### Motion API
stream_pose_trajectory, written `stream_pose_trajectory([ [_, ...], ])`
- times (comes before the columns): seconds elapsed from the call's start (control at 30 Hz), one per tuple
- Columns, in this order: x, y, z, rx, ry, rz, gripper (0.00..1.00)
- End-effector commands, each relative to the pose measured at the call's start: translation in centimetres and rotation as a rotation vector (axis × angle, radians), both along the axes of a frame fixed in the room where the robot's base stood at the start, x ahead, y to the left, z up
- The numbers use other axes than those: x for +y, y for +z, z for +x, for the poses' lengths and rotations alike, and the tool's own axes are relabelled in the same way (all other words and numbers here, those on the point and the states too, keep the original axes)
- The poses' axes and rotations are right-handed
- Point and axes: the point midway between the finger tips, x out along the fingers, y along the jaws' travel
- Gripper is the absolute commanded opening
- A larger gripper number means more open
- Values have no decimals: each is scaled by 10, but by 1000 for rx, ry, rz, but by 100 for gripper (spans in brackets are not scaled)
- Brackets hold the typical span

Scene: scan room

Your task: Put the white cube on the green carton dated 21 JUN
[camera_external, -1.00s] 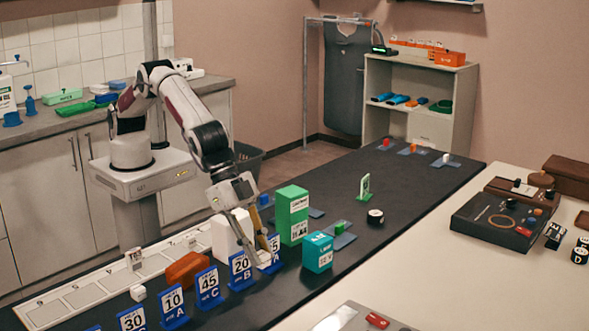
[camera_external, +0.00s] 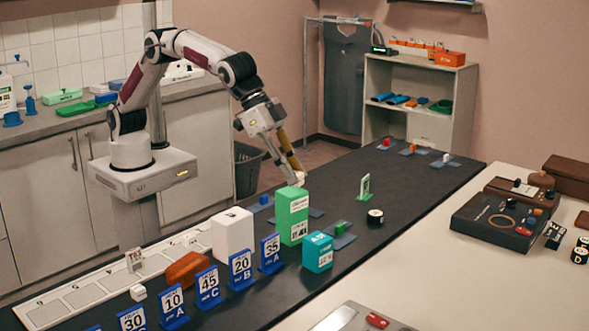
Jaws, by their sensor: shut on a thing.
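The green carton (camera_external: 292,217) stands upright on the dark table. Its label print is too small to read, so I cannot confirm the date. My gripper (camera_external: 298,172) is directly over this carton, pointing down, and is shut on a small white cube (camera_external: 300,179). The cube is at the carton's top; I cannot tell whether it touches it. A shorter teal carton (camera_external: 318,252) stands in front and to the right of the green one.
A large white box (camera_external: 233,232), an orange-brown block (camera_external: 187,269) and blue number signs (camera_external: 240,270) stand to the left. Another small white cube (camera_external: 138,292) lies farther left. A black round item (camera_external: 375,216) and a small green sign (camera_external: 365,187) stand to the right.

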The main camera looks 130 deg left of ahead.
Motion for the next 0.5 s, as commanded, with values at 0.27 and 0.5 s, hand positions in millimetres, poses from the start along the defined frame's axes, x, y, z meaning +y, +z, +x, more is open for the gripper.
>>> stream_pose_trajectory([
  [0.27,54,27,-42,0,167,-1,6],
  [0.5,89,32,-83,0,340,-1,6],
])
